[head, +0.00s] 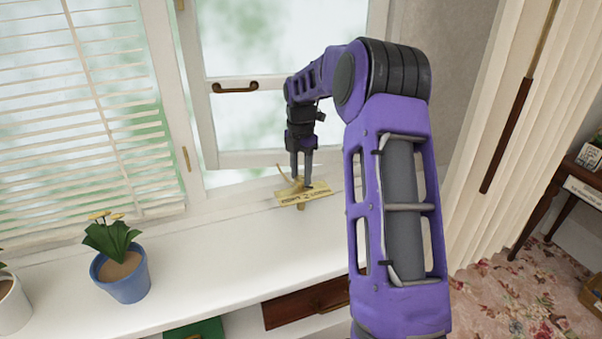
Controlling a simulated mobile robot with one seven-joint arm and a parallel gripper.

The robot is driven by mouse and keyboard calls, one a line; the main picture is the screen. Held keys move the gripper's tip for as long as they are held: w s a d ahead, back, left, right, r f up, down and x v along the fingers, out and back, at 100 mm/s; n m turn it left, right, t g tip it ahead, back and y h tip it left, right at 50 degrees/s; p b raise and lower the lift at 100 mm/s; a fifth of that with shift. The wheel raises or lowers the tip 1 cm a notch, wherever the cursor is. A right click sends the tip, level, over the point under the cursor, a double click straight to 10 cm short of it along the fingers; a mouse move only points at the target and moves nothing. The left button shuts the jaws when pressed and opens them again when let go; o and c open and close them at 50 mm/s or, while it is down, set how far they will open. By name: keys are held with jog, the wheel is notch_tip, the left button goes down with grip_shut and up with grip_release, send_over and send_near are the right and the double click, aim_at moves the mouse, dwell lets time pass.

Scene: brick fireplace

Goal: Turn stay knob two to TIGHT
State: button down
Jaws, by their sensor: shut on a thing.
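A brass plate (318,194) with dark lettering too small to read lies at the foot of the window, on the sill. A thin brass piece (284,176) sticks up to the left above the plate. My gripper (301,184) points down over the plate, its two grey fingers close together and shut on a small brass part there, which looks like the stay knob. The fingers hide most of that part. Which way the knob is turned, and its TIGHT mark, cannot be made out.
The window frame (246,158) with a brass handle (235,88) stands behind my gripper. A blue pot (126,284) with a yellow-flowered plant stands on the white sill (215,260) at left. Blinds (85,130) hang at left, a pale curtain (505,130) at right. The sill between pot and plate is clear.

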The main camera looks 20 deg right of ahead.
jog(key=shift+r+m+p, duration=0.1)
jog(key=shift+m+p, duration=0.25)
jog(key=shift+m, duration=0.15)
jog(key=m+p, duration=0.2)
jog(key=m, duration=0.1)
jog(key=shift+m, duration=0.4)
jog(key=m+p, duration=0.2)
jog(key=m, duration=0.4)
jog(key=m+p, duration=0.1)
jog(key=m, duration=0.5)
jog(key=shift+m, duration=0.4)
jog(key=m+p, duration=0.1)
jog(key=m, duration=0.4)
jog(key=shift+m, duration=0.3)
jog(key=shift+c, duration=2.1)
grip_release()
